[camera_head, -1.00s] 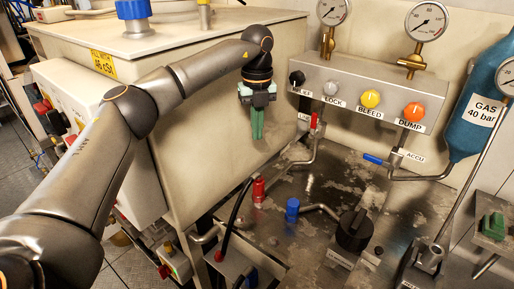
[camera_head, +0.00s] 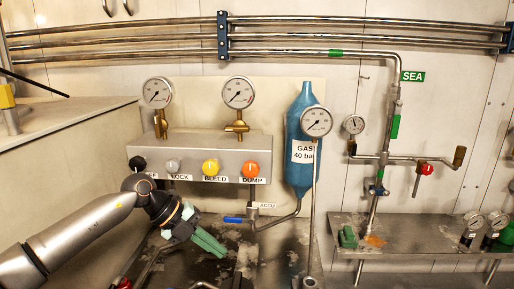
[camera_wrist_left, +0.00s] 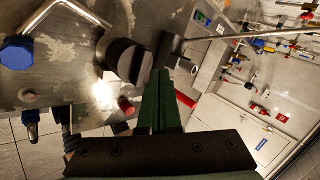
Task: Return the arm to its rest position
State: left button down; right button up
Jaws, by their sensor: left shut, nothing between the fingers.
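My left arm comes in from the lower left in the head view. My left gripper (camera_head: 208,243), with green fingers, is in front of the valve panel, below the yellow BLEED knob (camera_head: 210,167) and the orange DUMP knob (camera_head: 250,169). Its fingers are together and hold nothing. In the left wrist view the green fingers (camera_wrist_left: 158,88) lie side by side, apart from the black knob (camera_wrist_left: 127,60) and the blue cap (camera_wrist_left: 17,52) on the metal plate. My right gripper is in neither current view.
A blue gas bottle (camera_head: 304,140) and a gauge on a thin stem (camera_head: 316,121) stand right of the panel. A blue lever (camera_head: 233,220) is close to the fingertips. The SEA pipe (camera_head: 388,140) rises from a metal shelf (camera_head: 430,251) at right.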

pick_arm(q)
jog(key=s+d+r+n+t+h, duration=0.25)
jog(key=d+t+h, duration=0.2)
jog(key=d, duration=0.25)
jog(key=s+d+r+n+t+h, duration=0.2)
jog(key=d+r+n+t+h, duration=0.15)
jog(key=d+h, duration=0.3)
jog(key=s+a+f+n+t+y, duration=0.2)
jog(key=a+f+n+t+y, duration=0.1)
jog(key=a+f+n+y, duration=0.55)
jog(key=s+a+f+n+t+y, duration=0.1)
jog(key=a+f+n+t+y, duration=0.3)
jog(key=a+n+y, duration=0.65)
jog(key=s+a+f+n+g, duration=0.25)
jog(key=s+f+g, duration=0.4)
jog(key=s, duration=0.65)
jog(key=s+a+f+n+g, duration=0.25)
jog(key=s+f+g, duration=0.45)
jog(key=s, duration=0.6)
jog(key=w+d+f+t+h+p, duration=0.2)
jog(key=w+d+f+t+p, duration=0.1)
jog(key=w+f+t+p, duration=0.1)
jog(key=shift+w+d+f+t+p, duration=0.4)
jog(key=shift+f+t, duration=0.75)
jog(key=shift+f, duration=0.6)
